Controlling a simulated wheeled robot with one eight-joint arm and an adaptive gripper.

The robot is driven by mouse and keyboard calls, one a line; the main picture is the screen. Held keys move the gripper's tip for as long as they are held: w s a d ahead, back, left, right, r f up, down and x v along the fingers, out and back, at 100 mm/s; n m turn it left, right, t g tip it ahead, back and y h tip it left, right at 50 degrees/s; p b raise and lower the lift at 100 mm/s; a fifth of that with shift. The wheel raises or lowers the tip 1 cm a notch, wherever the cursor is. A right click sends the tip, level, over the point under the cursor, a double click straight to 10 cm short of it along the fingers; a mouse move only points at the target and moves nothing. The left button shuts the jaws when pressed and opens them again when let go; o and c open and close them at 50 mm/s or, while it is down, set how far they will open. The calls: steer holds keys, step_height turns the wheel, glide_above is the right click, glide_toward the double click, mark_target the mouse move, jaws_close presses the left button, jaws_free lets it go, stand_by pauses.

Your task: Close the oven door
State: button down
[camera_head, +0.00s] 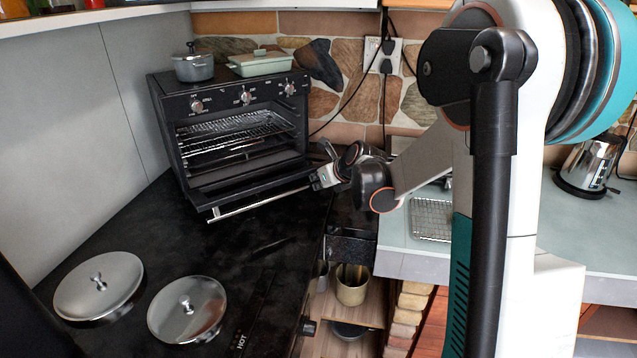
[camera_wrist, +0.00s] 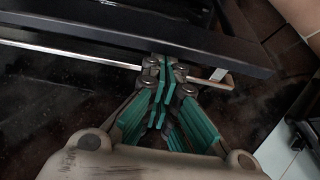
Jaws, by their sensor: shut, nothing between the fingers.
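The black toaster oven (camera_head: 235,130) stands on the dark counter at the back left. Its door (camera_head: 245,190) is folded down and open, so the wire racks (camera_head: 235,133) inside show. A silver handle bar (camera_head: 262,204) runs along the door's front edge. My gripper (camera_head: 316,181) is shut and empty at the right end of this handle. In the wrist view, my gripper (camera_wrist: 164,66) has its fingertips together over the handle bar (camera_wrist: 85,56), close against the door's dark edge (camera_wrist: 130,36). I cannot tell whether they touch.
A grey pot (camera_head: 193,66) and a green lidded dish (camera_head: 261,63) sit on top of the oven. Two round metal lids (camera_head: 98,286) (camera_head: 187,308) lie on the counter at the front left. A kettle (camera_head: 588,166) stands on the right counter.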

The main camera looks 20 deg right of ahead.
steer(key=w+r+p, duration=0.1)
steer(key=r, duration=0.1)
steer(key=r+p, duration=0.2)
steer(key=r, duration=0.1)
steer(key=w+r+p, duration=0.1)
steer(key=r+p, duration=0.1)
steer(key=shift+w+a+r, duration=0.2)
steer(key=shift+w+r, duration=0.1)
steer(key=shift+r, duration=0.05)
steer(key=w+a+r+p, duration=0.2)
steer(key=w+r+p, duration=0.5)
steer(key=w+r, duration=0.4)
steer(key=w, duration=0.3)
steer(key=shift+w+a+r, duration=0.2)
steer(key=shift+w+r, duration=0.05)
steer(key=shift+w, duration=0.1)
steer(key=shift+s+r, duration=0.1)
